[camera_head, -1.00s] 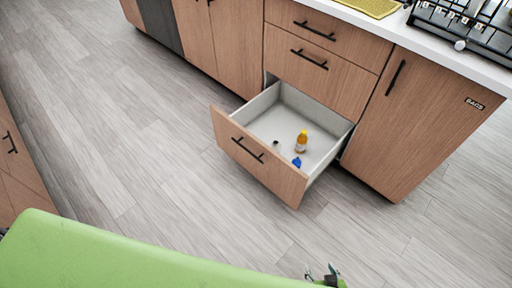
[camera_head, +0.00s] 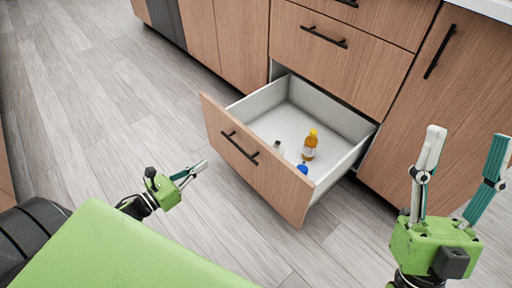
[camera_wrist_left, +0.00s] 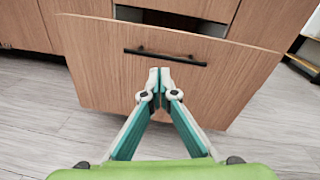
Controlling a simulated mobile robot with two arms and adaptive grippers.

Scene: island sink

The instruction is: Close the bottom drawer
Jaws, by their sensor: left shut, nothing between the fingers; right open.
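The bottom drawer (camera_head: 262,170) is pulled out from the island cabinet, with a wooden front and a black bar handle (camera_head: 240,148). Its front also fills much of the left wrist view (camera_wrist_left: 92,62), with the handle (camera_wrist_left: 165,57) just beyond the fingertips. My left gripper (camera_head: 205,163) is shut and empty, just left of the drawer front; the head view shows a gap between them. In the wrist view its tips (camera_wrist_left: 160,72) overlap the front below the handle; I cannot tell if they touch. My right gripper (camera_head: 470,146) is open and empty, right of the drawer.
An orange bottle (camera_head: 311,144), a blue item (camera_head: 302,168) and a small dark-topped item (camera_head: 278,145) are inside the drawer. The drawer above (camera_head: 330,60) and the right cabinet door (camera_head: 415,125) are closed. Grey floor (camera_head: 110,120) left of the drawer is clear.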

